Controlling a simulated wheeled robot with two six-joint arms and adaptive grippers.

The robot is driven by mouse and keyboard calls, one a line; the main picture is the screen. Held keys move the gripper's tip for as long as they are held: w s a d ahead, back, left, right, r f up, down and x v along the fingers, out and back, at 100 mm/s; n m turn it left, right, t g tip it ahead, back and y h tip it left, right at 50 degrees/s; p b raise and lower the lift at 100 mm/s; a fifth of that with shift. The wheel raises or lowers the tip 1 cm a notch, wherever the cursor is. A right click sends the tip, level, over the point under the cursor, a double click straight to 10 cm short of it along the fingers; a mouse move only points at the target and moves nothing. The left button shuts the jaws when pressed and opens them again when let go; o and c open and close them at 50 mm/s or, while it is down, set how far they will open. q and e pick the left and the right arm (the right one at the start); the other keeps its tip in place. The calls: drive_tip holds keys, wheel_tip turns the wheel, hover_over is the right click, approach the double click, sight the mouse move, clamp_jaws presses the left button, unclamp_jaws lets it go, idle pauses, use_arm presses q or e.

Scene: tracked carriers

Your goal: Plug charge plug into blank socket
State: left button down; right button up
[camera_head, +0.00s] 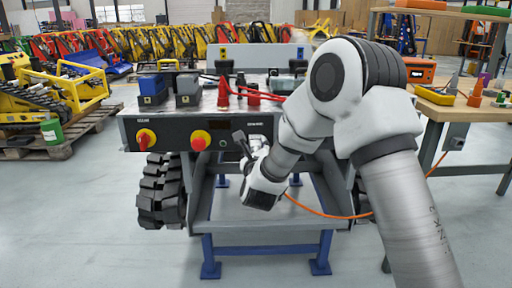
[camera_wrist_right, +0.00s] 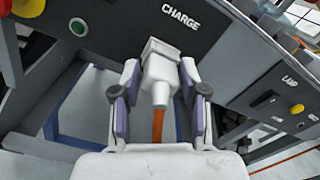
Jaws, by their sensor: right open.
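The charge plug (camera_wrist_right: 160,75) is a pale grey-white connector with an orange cable (camera_wrist_right: 158,125) running back from it. In the right wrist view it lies between the two fingers of my right gripper (camera_wrist_right: 158,72), which is open around it. The plug's front end is at the dark panel (camera_wrist_right: 205,50) just below the CHARGE label. I cannot tell whether it is seated, and the socket face is hidden behind it. In the head view my right gripper (camera_head: 242,146) reaches up to the carrier's front panel (camera_head: 180,128). My left gripper is not in view.
The orange cable hangs across to a grey box (camera_head: 455,136) at the workbench (camera_head: 432,108). The carrier's track (camera_head: 160,190) stands left; floor in front is clear.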

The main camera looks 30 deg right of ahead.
clamp_jaws()
drive_tip(key=shift+s, duration=0.1)
drive_tip(key=shift+b+v, duration=0.5)
drive_tip(key=shift+v, duration=0.85)
drive_tip(key=shift+b+v, duration=0.8)
drive_tip(key=shift+v, duration=0.95)
